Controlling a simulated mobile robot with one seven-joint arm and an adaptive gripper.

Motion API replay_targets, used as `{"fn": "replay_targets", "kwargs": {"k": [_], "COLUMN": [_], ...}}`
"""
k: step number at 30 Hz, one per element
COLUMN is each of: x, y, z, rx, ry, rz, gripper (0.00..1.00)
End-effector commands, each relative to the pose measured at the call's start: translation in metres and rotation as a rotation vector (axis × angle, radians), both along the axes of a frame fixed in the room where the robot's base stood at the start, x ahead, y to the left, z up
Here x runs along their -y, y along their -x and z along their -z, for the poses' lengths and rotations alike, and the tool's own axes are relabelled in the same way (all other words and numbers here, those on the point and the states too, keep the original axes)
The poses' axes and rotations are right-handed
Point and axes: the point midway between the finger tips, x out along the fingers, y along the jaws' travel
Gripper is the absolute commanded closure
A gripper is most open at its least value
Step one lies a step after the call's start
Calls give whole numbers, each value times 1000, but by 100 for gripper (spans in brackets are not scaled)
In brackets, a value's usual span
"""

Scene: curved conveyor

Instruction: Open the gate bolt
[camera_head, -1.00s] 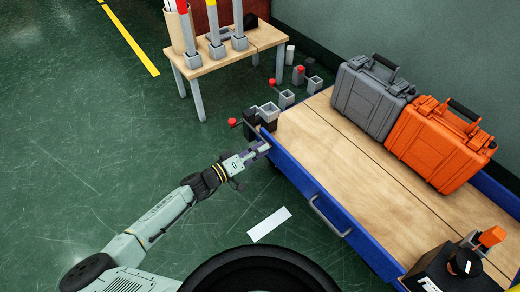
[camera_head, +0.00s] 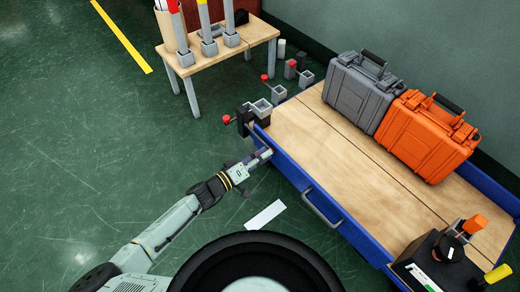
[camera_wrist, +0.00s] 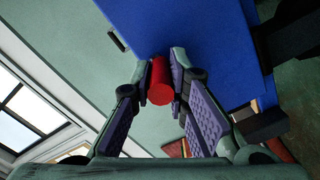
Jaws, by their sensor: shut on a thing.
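My gripper (camera_head: 266,155) is low beside the blue side panel of a cart (camera_head: 290,170), near its left corner. In the wrist view its two purple-padded fingers (camera_wrist: 163,82) are closed on a red cylinder (camera_wrist: 160,88), one finger on each side, with the blue panel (camera_wrist: 195,40) behind it. This red piece is hidden in the head view. A gate bolt cannot be clearly made out. Another red knob (camera_head: 227,119) shows by a black bracket (camera_head: 243,122) at the cart's corner, apart from my gripper.
The cart's wooden top (camera_head: 330,150) carries a grey case (camera_head: 360,95), an orange case (camera_head: 425,140) and a black device (camera_head: 440,260). A grey handle (camera_head: 322,208) sticks out from the blue side. A small wooden table (camera_head: 225,48) stands behind. Green floor at left is open.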

Motion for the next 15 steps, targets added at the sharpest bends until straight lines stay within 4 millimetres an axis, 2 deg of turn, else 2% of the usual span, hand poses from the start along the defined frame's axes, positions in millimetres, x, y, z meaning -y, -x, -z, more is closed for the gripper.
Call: {"fn": "replay_targets", "kwargs": {"k": [4,5,13,15], "x": [-1,-1,0,0], "y": [0,0,0,0], "z": [1,1,0,0], "rx": [1,1,1,1], "ry": [-2,-2,-1,0], "rz": [0,0,0,1], "gripper": [100,84,66,64]}}
